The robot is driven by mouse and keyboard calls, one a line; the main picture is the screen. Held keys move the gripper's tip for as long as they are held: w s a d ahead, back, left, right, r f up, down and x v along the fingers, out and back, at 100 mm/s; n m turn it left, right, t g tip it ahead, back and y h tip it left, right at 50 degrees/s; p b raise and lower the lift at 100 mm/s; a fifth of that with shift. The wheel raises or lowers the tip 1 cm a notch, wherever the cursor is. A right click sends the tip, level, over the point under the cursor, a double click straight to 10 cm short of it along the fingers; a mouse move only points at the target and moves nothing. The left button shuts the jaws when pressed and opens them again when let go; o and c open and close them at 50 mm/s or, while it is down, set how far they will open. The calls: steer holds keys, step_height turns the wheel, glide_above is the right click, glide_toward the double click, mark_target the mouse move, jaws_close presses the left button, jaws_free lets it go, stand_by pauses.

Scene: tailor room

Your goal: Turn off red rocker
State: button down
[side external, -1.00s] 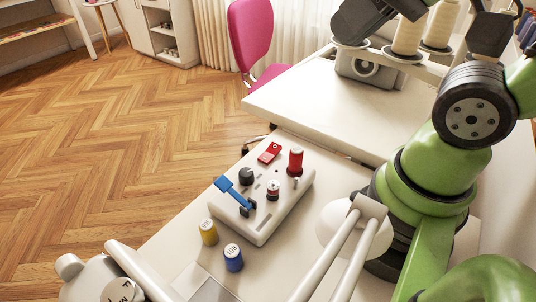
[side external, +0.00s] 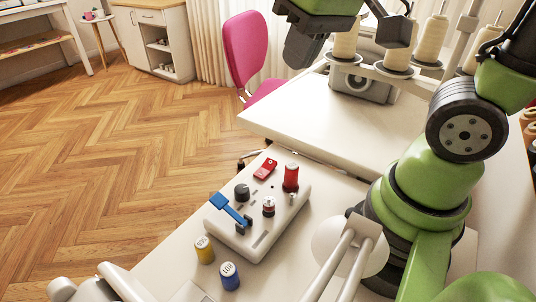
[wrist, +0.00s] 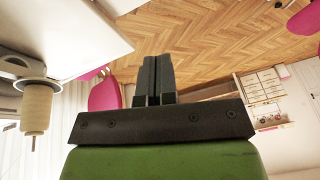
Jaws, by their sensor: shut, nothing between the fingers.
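The red rocker (side external: 265,169) sits at the far end of a white control box (side external: 258,228) in the side view. It looks like a small red slab with a pale mark; which way it is tipped is too small to tell. My gripper (wrist: 153,75) shows in the wrist view with its two black fingers together and nothing between them. It points out over the floor, and neither the control box nor the rocker is in the wrist view. In the side view, the dark end of my arm is high above the table, well clear of the box.
The box also carries a blue lever (side external: 229,208), a black knob (side external: 242,192) and a red cylinder (side external: 291,177). Yellow (side external: 204,250) and blue (side external: 230,276) spools stand beside it. Cream thread cones (side external: 398,45) stand close to my raised arm end.

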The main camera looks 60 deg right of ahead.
mark_target(269, 163)
steer(key=w+f+n+g+h, duration=0.2)
steer(key=w+f+g, duration=0.2)
steer(key=w+f, duration=0.3)
steer(key=shift+d+f+n, duration=0.3)
steer(key=shift+d+f, duration=0.15)
steer(key=shift+f, duration=0.75)
steer(key=shift+w, duration=0.1)
steer(key=f, duration=0.4)
steer(key=d+f, duration=0.1)
steer(key=f, duration=0.4)
steer(key=d+f, duration=0.1)
steer(key=f, duration=0.4)
steer(key=shift+d, duration=0.1)
steer(key=shift+r, duration=0.1)
steer(key=shift+d+f, duration=0.15)
steer(key=shift+f, duration=0.15)
steer(key=shift+a+r, duration=0.1)
steer(key=shift+a, duration=0.1)
steer(key=shift+a+r, duration=0.2)
steer(key=shift+a, duration=0.4)
